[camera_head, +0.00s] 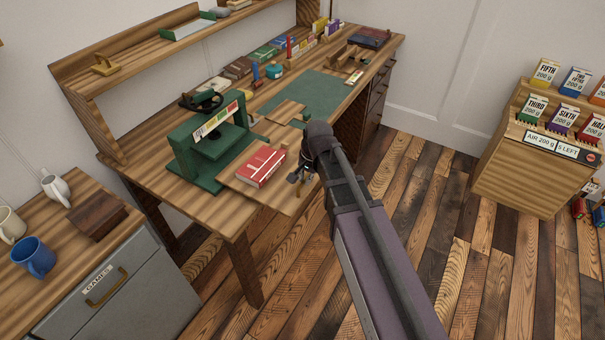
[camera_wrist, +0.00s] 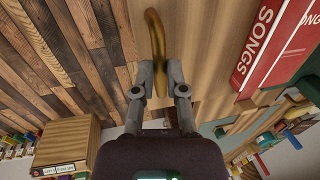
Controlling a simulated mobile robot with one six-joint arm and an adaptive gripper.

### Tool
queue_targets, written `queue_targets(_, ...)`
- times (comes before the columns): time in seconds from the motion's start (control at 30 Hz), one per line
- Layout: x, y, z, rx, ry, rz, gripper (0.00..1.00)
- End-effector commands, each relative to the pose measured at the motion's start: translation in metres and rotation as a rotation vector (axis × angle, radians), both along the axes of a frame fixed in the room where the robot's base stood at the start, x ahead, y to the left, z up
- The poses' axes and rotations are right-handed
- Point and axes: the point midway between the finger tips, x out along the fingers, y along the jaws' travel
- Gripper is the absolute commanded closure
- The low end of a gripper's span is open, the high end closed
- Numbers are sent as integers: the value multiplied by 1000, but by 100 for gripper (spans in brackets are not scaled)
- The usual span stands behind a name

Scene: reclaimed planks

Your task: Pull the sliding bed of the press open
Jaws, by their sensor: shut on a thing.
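The green press (camera_head: 190,157) stands on the wooden workbench, with a black wheel on top. Its wooden sliding bed (camera_head: 287,199) sticks out in front of the press, past the bench's front edge. A red book (camera_head: 261,166) lies on the bed; in the wrist view it reads "SONGS" (camera_wrist: 275,45). My gripper (camera_head: 299,178) is at the bed's outer end, partly hidden by my arm. In the wrist view its fingers (camera_wrist: 159,72) are shut on the curved brass handle (camera_wrist: 155,38) beside the bed's pale wood (camera_wrist: 207,40).
A green cutting mat (camera_head: 305,95) and small items lie on the bench behind my arm. A grey drawer cabinet (camera_head: 130,297) with mugs stands at lower left. A wooden box of labelled packets (camera_head: 520,165) stands at right. The plank floor (camera_head: 470,270) between is clear.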

Motion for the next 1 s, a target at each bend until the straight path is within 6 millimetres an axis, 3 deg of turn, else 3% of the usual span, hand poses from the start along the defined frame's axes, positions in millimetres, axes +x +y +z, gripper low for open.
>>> queue_targets(0.37,-2,11,0,-2,-8,15,100)
queue_targets(0.4,-2,12,0,-3,-8,16,80)
queue_targets(0.5,-2,13,0,-2,-8,19,51)
queue_targets(1.0,-4,15,0,-1,-5,21,49)
